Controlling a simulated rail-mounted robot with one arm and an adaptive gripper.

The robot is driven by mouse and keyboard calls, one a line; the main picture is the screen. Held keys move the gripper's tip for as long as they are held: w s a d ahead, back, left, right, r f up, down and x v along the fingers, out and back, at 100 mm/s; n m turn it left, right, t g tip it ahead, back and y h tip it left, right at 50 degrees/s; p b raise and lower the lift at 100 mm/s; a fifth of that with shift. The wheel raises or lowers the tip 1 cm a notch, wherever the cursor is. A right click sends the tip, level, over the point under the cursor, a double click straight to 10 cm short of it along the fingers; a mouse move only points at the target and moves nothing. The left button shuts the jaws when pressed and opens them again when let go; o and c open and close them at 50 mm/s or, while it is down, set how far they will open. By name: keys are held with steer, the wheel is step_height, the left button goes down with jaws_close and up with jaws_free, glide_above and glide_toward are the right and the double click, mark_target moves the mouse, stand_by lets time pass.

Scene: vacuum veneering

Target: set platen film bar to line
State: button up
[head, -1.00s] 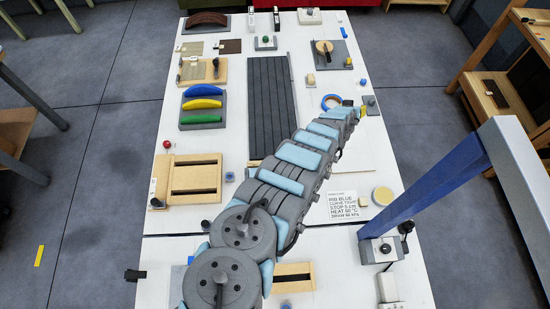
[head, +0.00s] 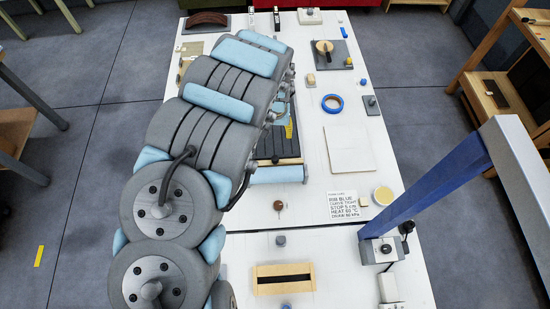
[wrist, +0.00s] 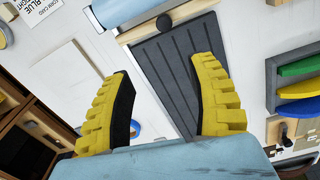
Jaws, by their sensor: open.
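The dark grooved platen (head: 265,148) lies mid-table, largely hidden behind my arm in the head view; the wrist view shows its ribbed face (wrist: 178,75). A pale wooden bar (head: 290,160) crosses its near end, with a light-blue roll (head: 277,175) just in front. The wrist view shows the bar (wrist: 190,14), the roll (wrist: 125,12) and a dark round knob (wrist: 165,22) by the bar. My gripper (wrist: 163,68) is open and empty, its yellow fingers apart above the platen. In the head view only part of one finger (head: 290,129) shows.
A text card (head: 343,205) and a pale square board (head: 348,148) lie right of the platen. A blue tape ring (head: 332,103) is farther back. A wooden slotted block (head: 284,279) is in front. A blue-and-white post (head: 430,190) stands at the right edge.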

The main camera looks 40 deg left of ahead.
steer(key=s, duration=0.1)
steer(key=b, duration=0.6)
glide_toward(275, 158)
steer(key=shift+w+d+f, duration=0.1)
steer(key=shift+f, duration=1.4)
steer(key=shift+w+d+f, duration=0.1)
steer(key=shift+f, duration=3.6)
jaws_close()
